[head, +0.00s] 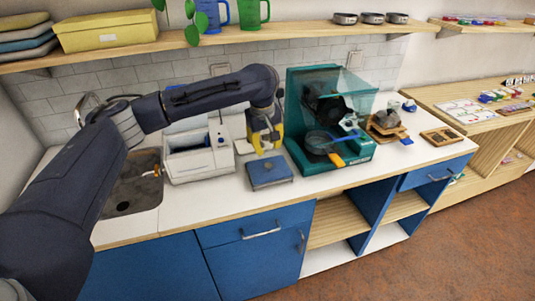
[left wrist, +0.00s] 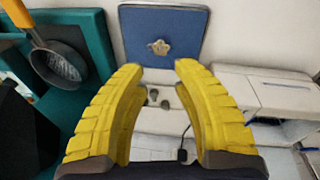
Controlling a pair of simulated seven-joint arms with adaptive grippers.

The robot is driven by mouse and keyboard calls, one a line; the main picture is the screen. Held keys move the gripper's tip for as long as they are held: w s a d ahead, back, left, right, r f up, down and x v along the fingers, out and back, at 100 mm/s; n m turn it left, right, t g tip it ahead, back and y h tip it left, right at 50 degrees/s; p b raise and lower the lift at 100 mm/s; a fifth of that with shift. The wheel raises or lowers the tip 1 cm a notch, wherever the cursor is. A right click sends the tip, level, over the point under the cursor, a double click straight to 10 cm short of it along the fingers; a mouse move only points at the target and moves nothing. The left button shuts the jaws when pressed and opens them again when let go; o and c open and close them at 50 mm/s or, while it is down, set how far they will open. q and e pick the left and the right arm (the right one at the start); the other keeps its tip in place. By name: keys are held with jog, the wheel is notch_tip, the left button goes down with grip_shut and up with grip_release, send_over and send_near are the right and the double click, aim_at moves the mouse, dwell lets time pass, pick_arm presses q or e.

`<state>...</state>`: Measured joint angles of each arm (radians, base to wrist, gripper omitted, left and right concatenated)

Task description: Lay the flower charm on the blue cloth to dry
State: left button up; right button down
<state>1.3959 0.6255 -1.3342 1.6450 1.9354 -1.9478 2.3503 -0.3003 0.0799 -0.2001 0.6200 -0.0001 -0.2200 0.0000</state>
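A small pale tan flower charm (left wrist: 159,47) lies on a flat blue square (left wrist: 185,22) in the left wrist view. The same blue square shows in the head view (head: 270,170) near the counter's front edge; I cannot tell if it is cloth or the top of a low block. The charm is too small to make out there. My left gripper (head: 265,146) points down just behind the blue square. In the left wrist view its yellow fingers (left wrist: 158,72) are spread apart with nothing held between them. My right gripper is not in view.
A teal machine (head: 299,140) with an orange-handled pan (head: 318,142) stands close right of my gripper. A white boxy unit (head: 200,165) and a sink (head: 130,185) are to the left. Two small grey pieces (left wrist: 159,100) lie on the white counter. A shelf (head: 290,33) runs above.

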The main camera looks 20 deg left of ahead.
pick_arm(q)
jog(key=shift+s+r, duration=0.2)
jog(key=shift+r, duration=0.95)
